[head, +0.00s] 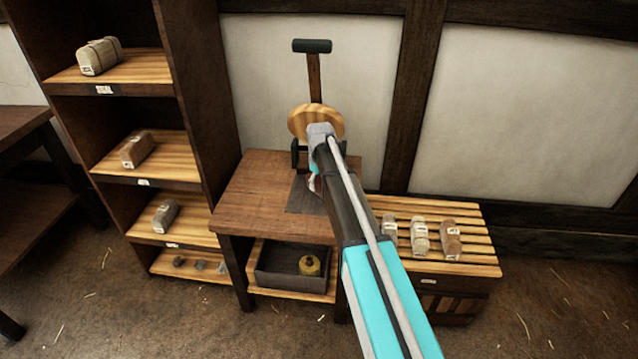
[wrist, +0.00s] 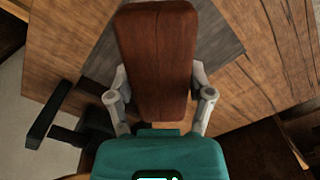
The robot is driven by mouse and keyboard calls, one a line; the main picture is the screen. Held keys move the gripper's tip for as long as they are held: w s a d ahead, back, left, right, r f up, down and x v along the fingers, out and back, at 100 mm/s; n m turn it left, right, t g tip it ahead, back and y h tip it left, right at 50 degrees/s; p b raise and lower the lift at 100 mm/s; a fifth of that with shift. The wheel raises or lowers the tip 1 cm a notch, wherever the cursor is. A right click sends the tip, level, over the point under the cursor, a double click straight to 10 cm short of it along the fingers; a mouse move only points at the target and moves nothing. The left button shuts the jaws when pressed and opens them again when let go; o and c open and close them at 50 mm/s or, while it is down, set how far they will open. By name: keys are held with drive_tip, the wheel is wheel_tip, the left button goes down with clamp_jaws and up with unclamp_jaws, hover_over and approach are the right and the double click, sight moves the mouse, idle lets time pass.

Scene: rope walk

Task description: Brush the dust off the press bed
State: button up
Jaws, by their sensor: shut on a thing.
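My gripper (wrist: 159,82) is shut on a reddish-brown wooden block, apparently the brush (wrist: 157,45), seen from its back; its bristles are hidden. In the wrist view the brush is over the dark grey press bed (wrist: 218,38); I cannot tell whether it touches. In the head view the press bed (head: 303,197) lies on the wooden table, partly hidden by my arm. Behind it stands the press, with a round wooden disc (head: 300,122) and a black-topped upright handle (head: 312,46). My gripper is mostly hidden behind my arm there. I cannot make out dust on the visible bed.
The table (head: 245,205) is bare to the left of the bed. A dark tray (head: 275,281) with a yellowish pot (head: 309,265) sits on its lower shelf. A shelf unit (head: 205,110) with wrapped bundles stands left. A slatted crate (head: 480,257) with several labelled rolls stands right.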

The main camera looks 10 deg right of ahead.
sight(319, 202)
drive_tip(key=shift+f+b, duration=1.35)
drive_tip(key=shift+f, duration=0.35)
drive_tip(key=shift+f+b, duration=0.95)
drive_tip(key=shift+b, duration=0.05)
drive_tip(key=shift+w+d+r, duration=0.1)
drive_tip(key=shift+w+d, duration=0.1)
drive_tip(key=shift+w, duration=0.45)
drive_tip(key=shift+w+d+f, duration=0.1)
drive_tip(key=shift+w+d, duration=0.15)
drive_tip(key=shift+w, duration=0.35)
drive_tip(key=shift+w+d+r, duration=0.1)
drive_tip(key=shift+w+d, duration=0.1)
drive_tip(key=shift+w, duration=0.45)
drive_tip(key=shift+s, duration=0.15)
